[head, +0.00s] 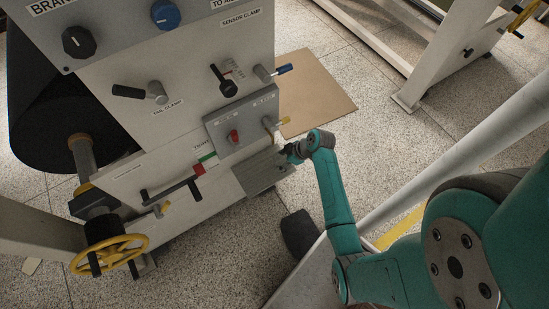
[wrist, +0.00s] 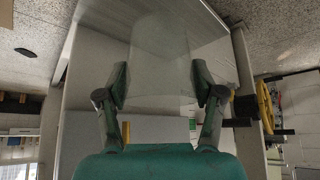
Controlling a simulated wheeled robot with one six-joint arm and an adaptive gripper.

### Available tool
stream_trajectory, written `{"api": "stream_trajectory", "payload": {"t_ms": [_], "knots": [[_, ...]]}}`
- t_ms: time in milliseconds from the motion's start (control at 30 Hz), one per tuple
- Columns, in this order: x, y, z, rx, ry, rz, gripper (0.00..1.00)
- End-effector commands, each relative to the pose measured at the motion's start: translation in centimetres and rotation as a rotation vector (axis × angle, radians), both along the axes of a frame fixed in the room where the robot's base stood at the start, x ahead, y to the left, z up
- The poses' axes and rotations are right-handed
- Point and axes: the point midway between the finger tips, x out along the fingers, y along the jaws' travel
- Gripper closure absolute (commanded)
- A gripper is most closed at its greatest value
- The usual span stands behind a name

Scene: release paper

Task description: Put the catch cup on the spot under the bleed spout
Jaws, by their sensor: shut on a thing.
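My gripper (wrist: 161,88) is shut on a clear, see-through catch cup (wrist: 160,55), with one finger on each side of it. In the head view my gripper (head: 290,152) is at the right end of a small grey shelf (head: 258,176) low on the machine's front. The cup cannot be made out there. The bleed spout (head: 268,124) is on the grey valve box just above the shelf, beside a yellow handle (head: 284,120). I cannot make out a marked spot on the shelf, nor whether the cup touches it.
The valve box with a red knob (head: 234,136) overhangs the shelf. A black T-handle (head: 172,189) and a yellow handwheel (head: 104,256) stick out to the left. A brown board (head: 315,95) lies on the floor behind. A dark block (head: 299,232) is below my arm.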

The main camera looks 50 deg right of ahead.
Motion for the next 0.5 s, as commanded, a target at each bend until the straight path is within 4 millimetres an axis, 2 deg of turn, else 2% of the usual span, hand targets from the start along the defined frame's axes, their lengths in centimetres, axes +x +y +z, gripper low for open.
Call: {"api": "stream_trajectory", "payload": {"t_ms": [33,233,300,500], "knots": [[1.3,-0.4,0.1,-0.002,-0.001,0.004,0.62],[5.2,-1.5,0.0,-0.001,-0.001,0.003,0.62],[4.6,-1.3,-1.7,0.003,0.004,0.0,0.62],[4.7,-1.3,-3.4,0.001,0.001,0.0,0.62]]}}
